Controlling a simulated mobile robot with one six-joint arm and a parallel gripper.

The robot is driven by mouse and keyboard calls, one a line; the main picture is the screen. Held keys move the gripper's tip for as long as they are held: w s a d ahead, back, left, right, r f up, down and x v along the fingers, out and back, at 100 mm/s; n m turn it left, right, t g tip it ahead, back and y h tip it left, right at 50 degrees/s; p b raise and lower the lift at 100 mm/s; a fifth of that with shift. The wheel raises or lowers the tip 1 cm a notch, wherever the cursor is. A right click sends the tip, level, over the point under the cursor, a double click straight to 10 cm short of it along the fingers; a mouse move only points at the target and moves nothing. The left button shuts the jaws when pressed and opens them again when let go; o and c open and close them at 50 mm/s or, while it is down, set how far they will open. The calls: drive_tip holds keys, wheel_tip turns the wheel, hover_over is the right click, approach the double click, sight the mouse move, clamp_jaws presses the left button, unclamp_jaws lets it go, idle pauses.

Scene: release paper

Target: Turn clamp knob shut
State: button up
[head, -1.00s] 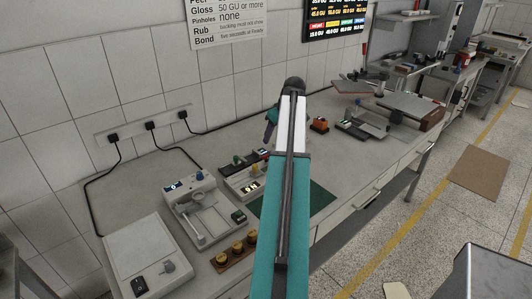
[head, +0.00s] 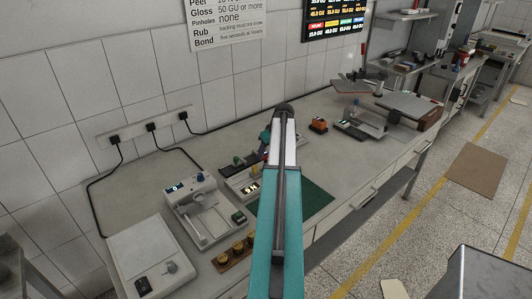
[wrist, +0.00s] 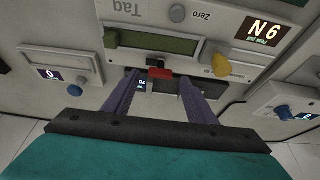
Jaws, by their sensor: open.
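A tester with a "6 N" display shows in the wrist view (wrist: 190,35), upside down, and in the head view (head: 228,183). In the wrist view it carries a yellow winged knob (wrist: 222,65), a dark green strip (wrist: 150,42) and a grey Zero button (wrist: 177,13). My gripper (wrist: 160,77) is open; its two purple fingers point at the tester's edge, with a small red part (wrist: 160,73) seen between them. No contact is visible. I cannot tell which knob is the clamp knob. In the head view my arm partly hides the gripper.
A grey device with a blue knob (head: 203,210) and a pale box (head: 150,250) stand on the bench at left. Brass weights (head: 238,250) sit on a wooden strip. A green mat (head: 312,203) lies at right. Cables run along the wall behind.

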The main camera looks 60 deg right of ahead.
drive_tip(key=shift+x, duration=0.85)
drive_tip(key=c, duration=1.1)
